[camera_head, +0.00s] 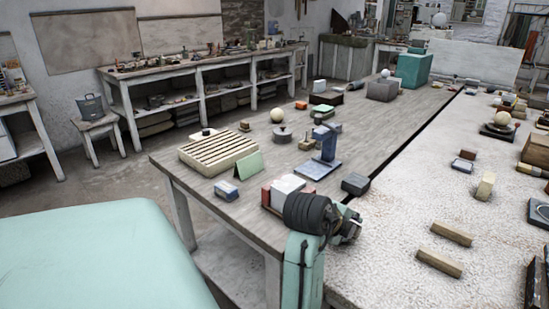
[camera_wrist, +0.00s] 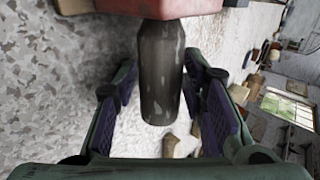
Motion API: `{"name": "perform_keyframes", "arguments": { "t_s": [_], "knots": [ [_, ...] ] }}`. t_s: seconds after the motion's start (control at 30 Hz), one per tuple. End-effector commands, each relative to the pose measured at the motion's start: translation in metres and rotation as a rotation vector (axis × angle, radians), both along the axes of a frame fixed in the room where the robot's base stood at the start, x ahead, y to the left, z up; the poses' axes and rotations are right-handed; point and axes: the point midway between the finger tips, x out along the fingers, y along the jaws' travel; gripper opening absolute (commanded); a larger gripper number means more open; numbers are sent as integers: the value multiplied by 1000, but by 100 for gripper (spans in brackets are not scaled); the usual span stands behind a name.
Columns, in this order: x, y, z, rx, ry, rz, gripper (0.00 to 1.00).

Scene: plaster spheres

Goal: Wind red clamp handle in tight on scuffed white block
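A red clamp body (camera_wrist: 160,6) crosses the top of the wrist view, and a worn dark grey handle (camera_wrist: 161,72) extends from it toward my gripper. My gripper (camera_wrist: 163,85) is open, with one padded finger on each side of the handle; gaps show beside its near part. In the head view, my gripper (camera_head: 346,227) is at the near edge of the wooden table, partly hidden behind my wrist. A white block (camera_head: 287,184) stands just beyond my wrist, with a red piece (camera_head: 266,195) at its left. The handle is hidden in the head view.
The wooden table (camera_head: 232,208) carries a slatted tray (camera_head: 219,152), a green wedge (camera_head: 249,165) and a blue stand (camera_head: 328,145). A dark block (camera_head: 355,184) lies right of the white block. The speckled worktop at right holds wooden bars (camera_head: 440,263).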

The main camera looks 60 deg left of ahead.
Motion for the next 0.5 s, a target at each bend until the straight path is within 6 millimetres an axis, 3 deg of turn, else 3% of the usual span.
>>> {"name": "perform_keyframes", "arguments": {
  "t_s": [0.1,0.5],
  "knots": [
    [0,-2,-12,27,-119,-2,38],
    [0,0,-11,124,-520,1,38]
  ]
}}
